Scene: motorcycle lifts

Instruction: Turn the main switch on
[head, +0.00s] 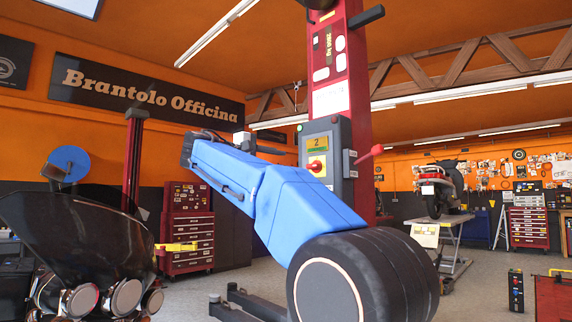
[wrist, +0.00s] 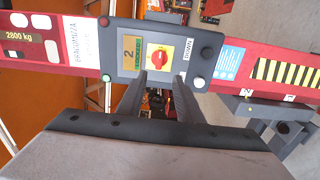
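The main switch is a red rotary knob on a yellow plate. It shows in the head view (head: 316,166) and close up in the wrist view (wrist: 160,58). It sits on a grey control box (head: 338,135) fixed to a red lift column (head: 349,90). My gripper (wrist: 158,80) is open and empty, its two dark fingers spread and pointing at the switch. The fingertips appear just short of the knob, one to each side of it in the picture. I cannot tell the knob's exact setting. My blue arm hides the lower part of the column in the head view.
Other controls sit on the box, including a dark round button (wrist: 205,53) and a green one (wrist: 106,78). A red lever (head: 370,156) juts out right of the box. A motorcycle (head: 80,235) stands left; a red tool cabinet (head: 188,225) stands behind.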

